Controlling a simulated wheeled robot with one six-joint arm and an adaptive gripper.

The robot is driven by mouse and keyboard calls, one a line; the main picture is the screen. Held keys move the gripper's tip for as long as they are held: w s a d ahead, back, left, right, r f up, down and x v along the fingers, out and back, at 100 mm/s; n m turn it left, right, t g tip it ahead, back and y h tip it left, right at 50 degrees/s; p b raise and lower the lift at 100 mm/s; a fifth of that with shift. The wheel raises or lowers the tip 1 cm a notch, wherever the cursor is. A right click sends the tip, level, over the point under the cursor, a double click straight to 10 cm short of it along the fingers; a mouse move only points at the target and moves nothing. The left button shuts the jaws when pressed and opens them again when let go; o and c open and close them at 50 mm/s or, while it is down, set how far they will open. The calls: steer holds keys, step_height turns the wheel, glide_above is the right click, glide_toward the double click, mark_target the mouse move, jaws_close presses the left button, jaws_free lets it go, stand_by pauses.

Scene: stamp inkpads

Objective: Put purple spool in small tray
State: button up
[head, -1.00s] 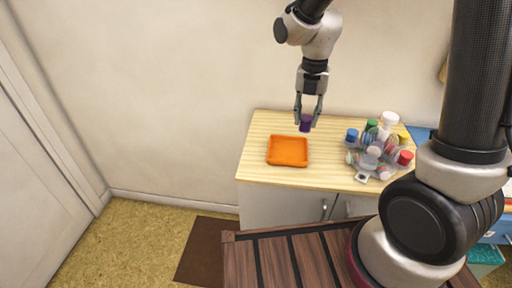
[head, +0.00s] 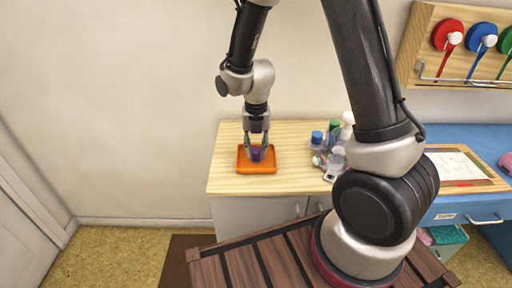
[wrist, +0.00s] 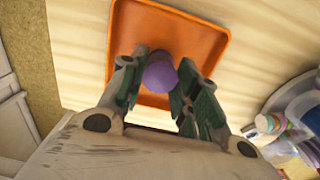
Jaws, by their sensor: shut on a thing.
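The purple spool (head: 256,155) is between the fingers of my gripper (head: 257,152), which is shut on it. In the head view they are over the small orange tray (head: 241,166) on the wooden counter. The wrist view shows the spool's round purple end (wrist: 160,76) between the two green-grey fingers of my gripper (wrist: 156,82), with the orange tray (wrist: 205,42) behind it. Whether the spool touches the tray floor, I cannot tell.
A clear organizer with several coloured-lid jars (head: 334,152) stands to the right on the counter (head: 225,184). A blue desk (head: 462,208) with a framed paper (head: 455,168) is further right. The counter left of the tray is bare.

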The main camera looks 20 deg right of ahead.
mark_target(256, 149)
steer(key=shift+f, duration=0.1)
steer(key=o, duration=0.8)
steer(key=shift+o, duration=0.2)
step_height(256, 149, up, 12)
steer(key=s+d+r+m+t, duration=0.1)
steer(key=s+d+r+m, duration=0.3)
steer(key=m, duration=0.6)
steer(key=s+d+r+m+t, duration=0.1)
steer(key=s+d+r+m, duration=0.4)
steer(key=s+m, duration=0.4)
steer(key=s+d+r+m+t, duration=0.2)
steer(key=s+d+r+m, duration=0.3)
steer(key=m, duration=0.8)
steer(key=shift+s+d+r, duration=0.15)
steer(key=shift+s+d, duration=0.15)
steer(key=shift+s, duration=0.75)
